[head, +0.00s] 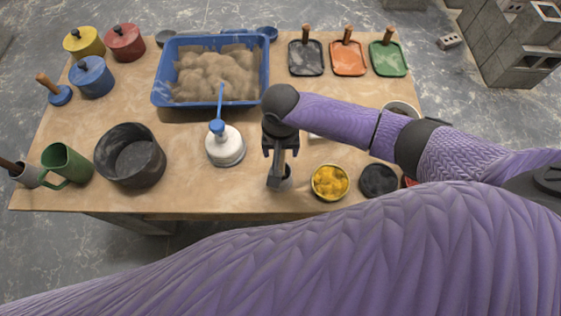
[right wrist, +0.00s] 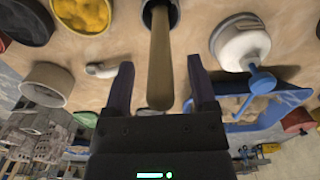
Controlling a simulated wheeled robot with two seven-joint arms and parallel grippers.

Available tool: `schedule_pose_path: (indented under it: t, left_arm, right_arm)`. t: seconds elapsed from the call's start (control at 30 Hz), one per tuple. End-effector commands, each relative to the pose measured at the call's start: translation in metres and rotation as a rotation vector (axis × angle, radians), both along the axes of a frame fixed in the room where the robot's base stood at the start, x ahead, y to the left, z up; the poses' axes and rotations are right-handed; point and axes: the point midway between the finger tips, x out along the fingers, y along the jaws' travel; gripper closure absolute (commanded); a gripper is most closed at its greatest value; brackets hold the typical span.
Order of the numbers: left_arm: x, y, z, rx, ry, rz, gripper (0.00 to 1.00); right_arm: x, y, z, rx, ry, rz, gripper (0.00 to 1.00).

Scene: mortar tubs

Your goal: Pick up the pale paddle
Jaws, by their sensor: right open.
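The pale paddle (right wrist: 161,60) stands in a small grey cup (right wrist: 172,8), its long tan handle pointing up towards the right wrist camera. My right gripper (right wrist: 160,72) is open, with one finger on each side of the handle and a gap visible on both sides. In the head view, my right gripper (head: 281,148) is over the grey cup (head: 286,182) near the table's front edge, and hides much of the paddle. My left gripper is not in view.
A white lidded pot (head: 225,150) with a blue-handled tool stands left of the gripper. A yellow-filled bowl (head: 330,182) is close on the right. A dark tub (head: 130,157), green jug (head: 67,165) and blue sand tray (head: 157,85) are further off.

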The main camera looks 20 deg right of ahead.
Motion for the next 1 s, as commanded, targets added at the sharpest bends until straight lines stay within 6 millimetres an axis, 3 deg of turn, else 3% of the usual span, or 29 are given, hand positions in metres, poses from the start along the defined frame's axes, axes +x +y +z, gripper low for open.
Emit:
schedule_pose_path:
  t: [0.03, 0.37, 0.73, 1.0]
  left_arm:
    - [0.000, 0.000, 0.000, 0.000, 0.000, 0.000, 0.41]
    - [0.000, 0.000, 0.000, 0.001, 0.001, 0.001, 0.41]
    - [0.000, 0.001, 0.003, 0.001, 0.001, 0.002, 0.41]
    - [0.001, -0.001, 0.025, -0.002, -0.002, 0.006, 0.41]
  right_arm:
    - [0.000, 0.000, 0.000, 0.000, 0.000, 0.000, 0.31]
    - [0.000, 0.000, 0.001, 0.000, 0.000, 0.001, 1.00]
    - [0.000, 0.000, 0.006, 0.001, 0.000, 0.000, 1.00]
    - [0.001, 0.001, 0.075, 0.003, -0.003, 0.001, 1.00]
